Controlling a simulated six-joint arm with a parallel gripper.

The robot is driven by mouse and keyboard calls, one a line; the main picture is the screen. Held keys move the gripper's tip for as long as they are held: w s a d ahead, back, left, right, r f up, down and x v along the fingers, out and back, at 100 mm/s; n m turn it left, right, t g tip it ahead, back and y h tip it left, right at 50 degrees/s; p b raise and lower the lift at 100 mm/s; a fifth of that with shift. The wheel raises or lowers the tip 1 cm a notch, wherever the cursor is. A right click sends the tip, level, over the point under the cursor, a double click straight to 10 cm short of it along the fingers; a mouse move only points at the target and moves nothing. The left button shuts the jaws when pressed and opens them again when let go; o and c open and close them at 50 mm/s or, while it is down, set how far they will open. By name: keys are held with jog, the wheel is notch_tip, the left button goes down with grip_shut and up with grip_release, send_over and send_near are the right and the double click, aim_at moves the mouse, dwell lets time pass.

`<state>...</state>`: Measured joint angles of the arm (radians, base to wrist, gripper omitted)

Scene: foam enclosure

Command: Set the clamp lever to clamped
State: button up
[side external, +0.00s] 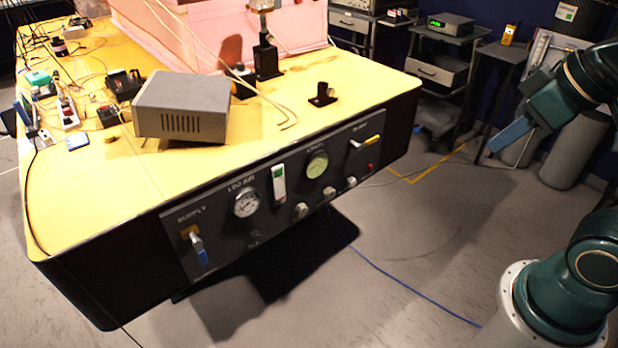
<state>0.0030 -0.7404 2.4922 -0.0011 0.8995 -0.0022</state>
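A dark control panel (268,212) is set in the front side of the yellow-topped table. Near its right end is a small lever with a yellow handle (369,141), lying nearly sideways and tilted up to the right; its label is too small to read surely. At the panel's left end, under the word SUPPLY, a lever with a blue handle (199,250) points down. I cannot tell for sure which is the clamp lever. My gripper (506,138) is at the right, away from the panel, with floor between them. Its fingers are too small to judge, and no held object shows.
The panel also has a round white gauge (246,203), a green-faced gauge (317,165), several pale knobs and a red button (370,167). A grey box (182,105) and a black bracket (322,95) stand on the table (100,185). Free floor lies before the panel.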

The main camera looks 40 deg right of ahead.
jog(key=shift+w+d+r, duration=0.1)
jog(key=shift+w+r, duration=0.15)
jog(key=shift+w, duration=0.35)
grip_shut()
jog(key=w+d+r+g, duration=0.1)
jog(key=w+d, duration=0.2)
jog(key=w, duration=0.7)
jog(key=w+d, duration=0.4)
jog(key=w, duration=0.5)
jog(key=w+d+f+g, duration=0.1)
jog(key=w+d+f, duration=1.3)
jog(key=w, duration=0.2)
jog(key=shift+d+f, duration=0.15)
jog(key=shift+f, duration=0.15)
jog(key=s+x, duration=0.1)
jog(key=x, duration=1.2)
jog(key=shift+s+f, duration=0.15)
jog(key=shift+f, duration=0.45)
